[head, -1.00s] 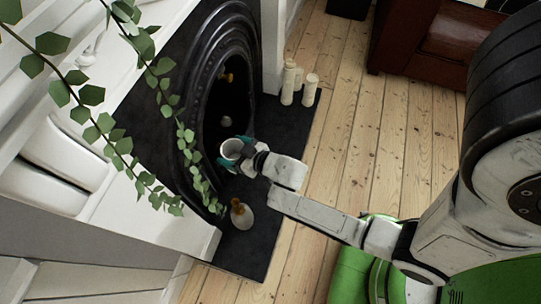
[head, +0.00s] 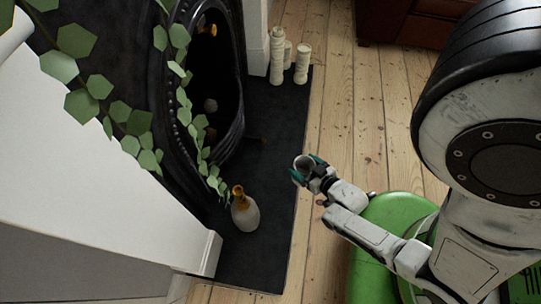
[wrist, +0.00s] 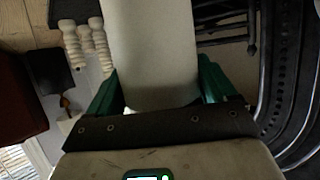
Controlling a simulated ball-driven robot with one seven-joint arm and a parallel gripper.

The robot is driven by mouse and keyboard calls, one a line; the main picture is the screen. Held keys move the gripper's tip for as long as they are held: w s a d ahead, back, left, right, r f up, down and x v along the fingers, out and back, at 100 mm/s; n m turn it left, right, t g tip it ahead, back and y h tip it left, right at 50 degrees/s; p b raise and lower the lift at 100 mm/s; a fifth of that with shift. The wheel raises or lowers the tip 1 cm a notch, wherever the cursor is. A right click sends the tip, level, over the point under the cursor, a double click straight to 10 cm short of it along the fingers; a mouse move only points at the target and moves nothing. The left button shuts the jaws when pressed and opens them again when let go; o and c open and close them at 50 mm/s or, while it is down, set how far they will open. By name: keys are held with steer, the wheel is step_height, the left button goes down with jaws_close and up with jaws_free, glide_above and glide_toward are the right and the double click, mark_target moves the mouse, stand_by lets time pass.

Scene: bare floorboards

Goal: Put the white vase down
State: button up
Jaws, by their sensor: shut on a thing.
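The white vase (wrist: 150,55) fills the middle of the wrist view, between the green fingers of my gripper (wrist: 155,85). My gripper is shut on it. In the head view, the round open top of the white vase (head: 302,163) shows between the teal fingertips of my gripper (head: 308,168). It appears in line with the right edge of the dark hearth slab (head: 270,180). Its lower part is hidden there, and I cannot tell how high it is held.
A pale bottle with a gold neck (head: 244,214) stands on the hearth's near part. Several cream candles (head: 301,64) stand at its far end. The black fireplace (head: 215,85) is at left, with ivy (head: 95,85) in front.

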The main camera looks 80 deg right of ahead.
steer(key=shift+s+f+m+h+b, duration=0.3)
steer(key=shift+s+f+h+b, duration=0.15)
steer(key=shift+s+f, duration=0.6)
steer(key=shift+w+d+f+g, duration=0.15)
steer(key=shift+w+f+g, duration=0.1)
steer(key=shift+f+g, duration=0.05)
steer(key=w+d+f+b, duration=0.2)
steer(key=w+f+b, duration=0.1)
steer(key=f+b, duration=0.1)
steer(key=w+d+f+b, duration=0.2)
steer(key=w+f+b, duration=0.1)
steer(key=w+f, duration=0.1)
steer(key=w+d+f+b, duration=0.3)
steer(key=w+f+b, duration=0.1)
steer(key=shift+w+f+b, duration=0.25)
steer(key=shift+f+b, duration=0.05)
steer(key=shift+f, duration=0.1)
steer(key=o, duration=1.1)
